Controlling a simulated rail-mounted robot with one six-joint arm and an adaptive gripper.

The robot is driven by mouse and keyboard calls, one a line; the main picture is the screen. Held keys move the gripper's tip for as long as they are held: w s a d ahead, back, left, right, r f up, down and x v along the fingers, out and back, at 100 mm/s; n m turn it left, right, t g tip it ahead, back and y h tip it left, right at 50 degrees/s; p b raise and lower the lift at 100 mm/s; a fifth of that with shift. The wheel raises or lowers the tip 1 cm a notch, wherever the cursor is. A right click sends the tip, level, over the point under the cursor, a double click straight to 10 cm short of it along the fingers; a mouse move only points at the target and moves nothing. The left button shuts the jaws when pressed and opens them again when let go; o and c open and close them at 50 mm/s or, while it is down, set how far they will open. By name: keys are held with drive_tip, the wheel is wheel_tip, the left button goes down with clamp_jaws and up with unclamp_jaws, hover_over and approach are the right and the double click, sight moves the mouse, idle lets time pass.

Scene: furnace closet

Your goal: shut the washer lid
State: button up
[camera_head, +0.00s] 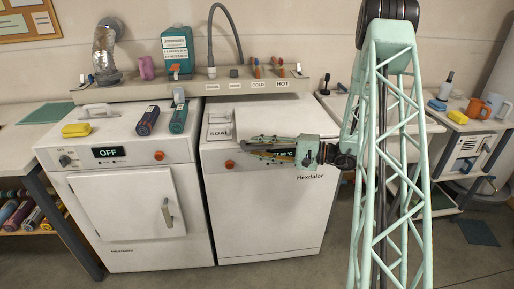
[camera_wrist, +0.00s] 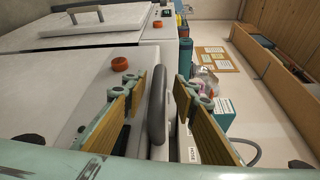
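Two white machines stand side by side in the head view. I cannot tell for sure which is the washer; the right machine (camera_head: 265,210) has a lit temperature display, the left machine (camera_head: 133,155) a display reading OFF. My gripper (camera_head: 247,147) points left at the right machine's upper front edge. In the wrist view my gripper (camera_wrist: 160,95) has its padded fingers apart, with a dark grey handle (camera_wrist: 157,108) between them. I see no clear grip on it. The gripper hides part of the right machine's front panel. How far its lid stands open is unclear.
Two bottles (camera_head: 148,120) and a yellow sponge (camera_head: 76,130) lie on the left machine. Behind are a shelf with a teal jug (camera_head: 177,50), a grey hose (camera_head: 212,40) and small knobs. An orange knob (camera_wrist: 120,64) sits beside my fingers. Floor in front is clear.

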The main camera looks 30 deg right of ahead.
drive_tip(key=shift+d, duration=0.1)
idle(0.3)
drive_tip(key=v, duration=1.1)
drive_tip(key=shift+s+d, duration=0.25)
drive_tip(key=shift+s, duration=0.1)
drive_tip(key=shift+a+r, duration=0.1)
drive_tip(key=shift+r, duration=0.05)
idle(0.5)
drive_tip(key=s+a+r+n+g, duration=0.2)
drive_tip(key=s+a+r+g, duration=0.15)
drive_tip(key=a, duration=0.45)
drive_tip(key=s+a+r+n+g, duration=0.25)
drive_tip(key=a+r, duration=0.25)
drive_tip(key=a, duration=0.3)
drive_tip(key=s+a+r+n+g, duration=0.1)
drive_tip(key=s+a+r+g, duration=0.15)
drive_tip(key=a+r, duration=0.4)
drive_tip(key=s+a+r+n+g+h, duration=0.2)
drive_tip(key=s+a+g+h, duration=0.15)
drive_tip(key=s+a, duration=0.6)
drive_tip(key=s+r+n+t+h, duration=0.1)
drive_tip(key=s+r+h, duration=0.3)
drive_tip(key=s, duration=0.6)
drive_tip(key=s+a+r+n+t+h, duration=0.1)
drive_tip(key=s+r+h, duration=0.3)
drive_tip(key=s, duration=0.6)
drive_tip(key=shift+n+t+p, duration=0.35)
drive_tip(key=shift+n+t, duration=0.45)
drive_tip(key=shift+n, duration=0.05)
